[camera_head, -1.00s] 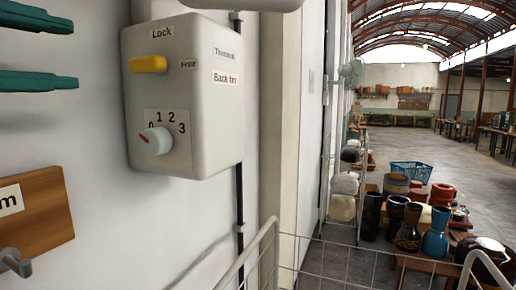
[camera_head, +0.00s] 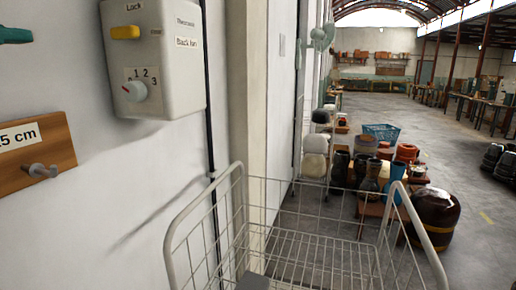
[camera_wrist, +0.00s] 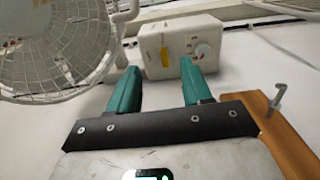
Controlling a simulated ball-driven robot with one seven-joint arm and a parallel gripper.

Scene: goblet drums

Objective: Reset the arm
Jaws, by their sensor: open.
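My gripper (camera_wrist: 158,72) is open and empty in the wrist view, its two teal fingers apart with only background between them. In the head view only one teal fingertip (camera_head: 16,36) shows at the left edge; the rest of my gripper is out of frame. A pale control box (camera_head: 155,55) with a yellow lever (camera_head: 125,32) and a numbered dial (camera_head: 134,91) hangs on the wall, right of that fingertip. The box also shows beyond my fingers in the wrist view (camera_wrist: 180,45).
A wooden board (camera_head: 62,143) with a grey peg (camera_head: 40,171) is on the wall. A white wire basket (camera_head: 237,187) stands in front. Drums (camera_head: 434,211) and a blue crate (camera_head: 381,133) lie beyond. Open floor is at right. A caged fan (camera_wrist: 50,55) is close at left in the wrist view.

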